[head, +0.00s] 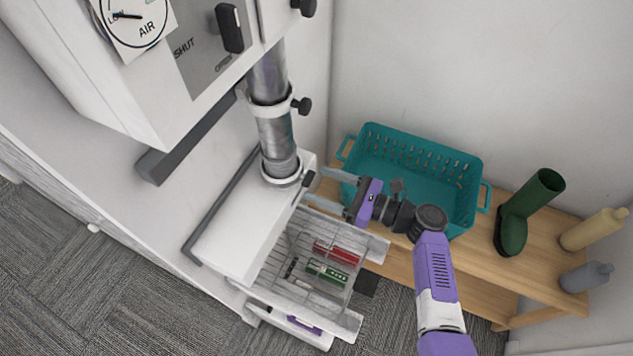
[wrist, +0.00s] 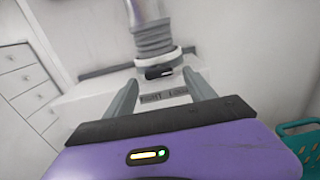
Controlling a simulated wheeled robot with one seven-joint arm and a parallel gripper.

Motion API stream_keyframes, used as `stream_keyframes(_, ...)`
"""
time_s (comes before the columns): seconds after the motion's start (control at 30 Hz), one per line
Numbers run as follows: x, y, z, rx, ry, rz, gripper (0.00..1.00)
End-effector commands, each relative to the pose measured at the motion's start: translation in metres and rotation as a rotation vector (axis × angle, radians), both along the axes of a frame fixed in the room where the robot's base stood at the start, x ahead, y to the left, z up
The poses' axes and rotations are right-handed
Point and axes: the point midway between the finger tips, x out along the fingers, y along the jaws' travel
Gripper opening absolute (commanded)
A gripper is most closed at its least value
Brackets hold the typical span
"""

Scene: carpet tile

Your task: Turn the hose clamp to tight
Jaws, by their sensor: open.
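The hose clamp (head: 281,174) is a pale ring around the foot of the grey ribbed hose (head: 275,135), where it meets a white box. Its black knob (head: 309,179) sticks out on the side facing my gripper (head: 314,186). In the wrist view the clamp ring (wrist: 160,58) and knob (wrist: 158,72) show straight ahead, the knob lying crosswise. My gripper is open, its two grey fingertips on either side of the knob in the picture; contact cannot be told. A label (wrist: 163,96) below the knob seems to read TIGHT at left and LOOSE at right, partly blurred.
More black knobs sit higher up, one on the upper pipe collar (head: 302,105). A teal basket (head: 415,165) and a green boot (head: 525,212) stand on a wooden bench (head: 478,262) at right.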

Motion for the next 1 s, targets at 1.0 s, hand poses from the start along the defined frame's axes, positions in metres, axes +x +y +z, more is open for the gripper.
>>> stream_keyframes(1.0, -0.02, -0.055, -0.001, -0.002, 0.0, -0.001, 0.64)
